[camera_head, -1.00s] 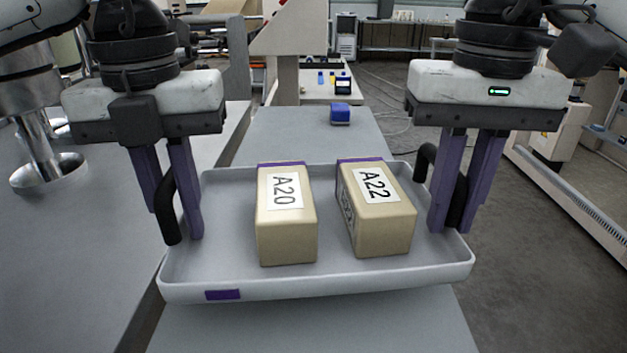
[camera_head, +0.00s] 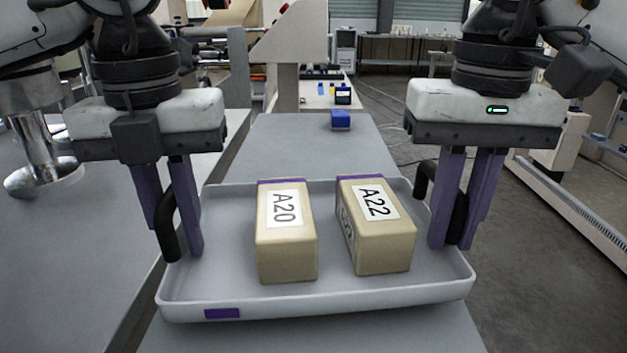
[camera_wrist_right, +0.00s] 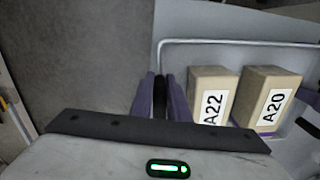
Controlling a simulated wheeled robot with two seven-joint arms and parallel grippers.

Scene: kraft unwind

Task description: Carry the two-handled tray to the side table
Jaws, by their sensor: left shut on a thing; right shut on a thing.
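The pale grey two-handled tray (camera_head: 330,302) is in the middle of the head view, over a long grey table surface. Two tan boxes stand in it, labelled A20 (camera_head: 287,245) on the left and A22 (camera_head: 376,238) on the right. My left gripper (camera_head: 180,240) is shut on the tray's black left handle, and my right gripper (camera_head: 452,235) is shut on its black right handle. The right wrist view shows the right gripper (camera_wrist_right: 160,100) on the handle, beside the tray's rim (camera_wrist_right: 230,42). Whether the tray touches the surface below is hard to tell.
A small blue block (camera_head: 340,120) sits on the grey table (camera_head: 300,145) beyond the tray. A grey counter (camera_head: 70,260) runs along the left. Open floor (camera_head: 560,260) lies to the right, with a machine at the far right. Cables lie on the floor behind.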

